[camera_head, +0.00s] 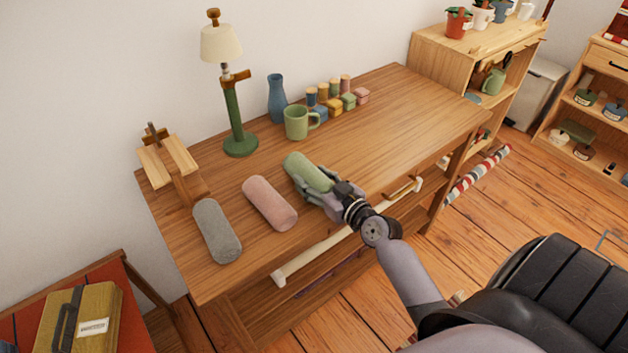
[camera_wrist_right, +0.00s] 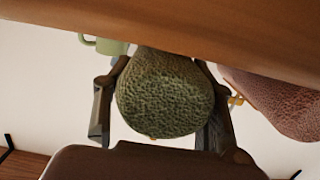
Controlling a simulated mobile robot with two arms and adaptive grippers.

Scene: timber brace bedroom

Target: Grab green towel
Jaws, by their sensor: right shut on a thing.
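The green towel (camera_head: 306,171) is a rolled, textured cylinder on the wooden table (camera_head: 395,120), at the right end of a row of rolled towels. My right gripper (camera_head: 312,188) is shut on its near end. In the right wrist view the round end of the green towel (camera_wrist_right: 165,95) fills the middle, with a finger of my right gripper (camera_wrist_right: 160,108) on each side. Whether the towel touches the table or is slightly raised I cannot tell. My left gripper is not in view.
A pink towel (camera_head: 270,203) and a grey towel (camera_head: 217,230) lie to the left. Behind stand a green mug (camera_head: 297,123), a blue vase (camera_head: 277,98), a green lamp (camera_head: 236,125) and small colored blocks (camera_head: 335,107). A pale rail (camera_head: 320,253) runs along the table's front.

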